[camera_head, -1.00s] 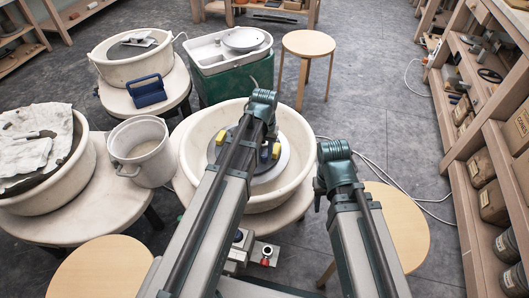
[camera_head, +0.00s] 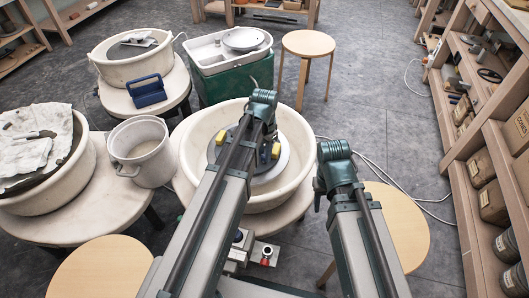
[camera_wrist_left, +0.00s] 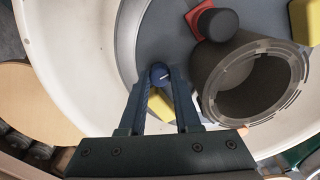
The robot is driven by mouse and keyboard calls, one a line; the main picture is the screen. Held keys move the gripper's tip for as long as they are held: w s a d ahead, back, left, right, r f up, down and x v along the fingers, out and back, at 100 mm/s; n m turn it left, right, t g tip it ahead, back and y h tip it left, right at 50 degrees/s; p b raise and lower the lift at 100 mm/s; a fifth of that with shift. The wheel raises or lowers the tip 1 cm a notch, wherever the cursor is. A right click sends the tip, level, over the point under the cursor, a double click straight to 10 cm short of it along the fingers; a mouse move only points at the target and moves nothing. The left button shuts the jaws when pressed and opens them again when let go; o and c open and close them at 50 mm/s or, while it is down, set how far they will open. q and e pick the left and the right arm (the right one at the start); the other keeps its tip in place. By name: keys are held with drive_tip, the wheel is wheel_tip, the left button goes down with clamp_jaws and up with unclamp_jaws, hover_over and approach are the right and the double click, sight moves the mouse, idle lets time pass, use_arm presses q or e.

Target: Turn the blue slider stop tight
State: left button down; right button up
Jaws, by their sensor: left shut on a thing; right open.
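The blue slider stop (camera_wrist_left: 160,73) is a small round knob with a pale line on top, on the grey wheel disc (camera_wrist_left: 178,40). My left gripper (camera_wrist_left: 162,84) is shut on it, with one finger on either side. In the head view my left arm hides the knob, and the grey wheel head (camera_head: 284,163) with yellow blocks (camera_head: 276,151) shows beside that arm. A hollow dark grey cylinder (camera_wrist_left: 228,78) lies right of the fingers in the wrist view. My right gripper (camera_head: 318,192) is open and empty, right of the basin and mostly hidden by its own wrist.
The white splash basin (camera_head: 296,194) surrounds the wheel. A black knob (camera_wrist_left: 217,24) on a red piece (camera_wrist_left: 196,20) stands close to the cylinder. A white bucket (camera_head: 142,152) is left of the basin.

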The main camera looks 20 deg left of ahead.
use_arm(q)
drive_tip(key=shift+m, duration=0.6)
drive_tip(key=c, duration=0.6)
unclamp_jaws()
wheel_tip(320, 180, up, 14)
drive_tip(key=p, duration=1.3)
drive_tip(key=shift+p, duration=0.4)
drive_tip(key=shift+f, duration=0.15)
